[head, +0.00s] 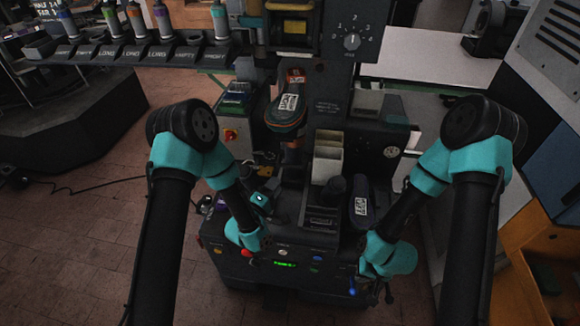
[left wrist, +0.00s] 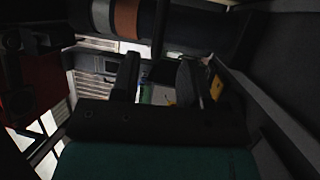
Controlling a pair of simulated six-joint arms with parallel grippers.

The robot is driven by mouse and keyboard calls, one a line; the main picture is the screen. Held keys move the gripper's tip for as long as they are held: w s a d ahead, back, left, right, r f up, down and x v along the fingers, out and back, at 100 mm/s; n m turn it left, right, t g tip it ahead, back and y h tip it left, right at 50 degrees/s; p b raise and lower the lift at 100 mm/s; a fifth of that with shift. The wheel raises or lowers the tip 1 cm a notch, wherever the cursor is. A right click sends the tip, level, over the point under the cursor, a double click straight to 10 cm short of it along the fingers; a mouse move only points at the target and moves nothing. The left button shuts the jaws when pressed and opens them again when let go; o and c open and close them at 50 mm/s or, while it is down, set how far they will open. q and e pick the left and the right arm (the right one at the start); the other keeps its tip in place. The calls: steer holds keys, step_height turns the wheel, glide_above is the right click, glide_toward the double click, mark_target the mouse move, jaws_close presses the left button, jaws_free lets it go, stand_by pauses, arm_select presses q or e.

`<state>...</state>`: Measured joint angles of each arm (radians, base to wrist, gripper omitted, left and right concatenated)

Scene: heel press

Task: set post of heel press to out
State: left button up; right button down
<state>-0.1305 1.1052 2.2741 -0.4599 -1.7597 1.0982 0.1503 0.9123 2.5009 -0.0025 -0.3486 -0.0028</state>
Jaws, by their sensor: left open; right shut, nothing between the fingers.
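The heel press (head: 300,235) is the dark machine in the middle of the head view. A dark, short upright cylinder (head: 335,188) stands on it; I cannot tell whether this is the post or how it is set. My left gripper (head: 266,196) is over the left part of the press, its fingers hard to make out against the dark machine. In the left wrist view, my left gripper (left wrist: 163,80) shows two fingers apart, with nothing clearly held between them. My right gripper (head: 376,288) is low at the press's front right, small and dark, shut and empty.
A numbered dial (head: 351,41) sits on the upper column. A labelled shoe-like form (head: 288,108) hangs at the upper left of the press, and another dark labelled piece (head: 361,206) stands at its right. A bottle rack (head: 130,53) is at back left.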

mark_target(290, 165)
arm_select(q)
steer(key=x, duration=0.9)
steer(key=shift+w+d, duration=0.25)
steer(key=shift+w, duration=0.05)
steer(key=shift+c, duration=0.2)
jaws_close()
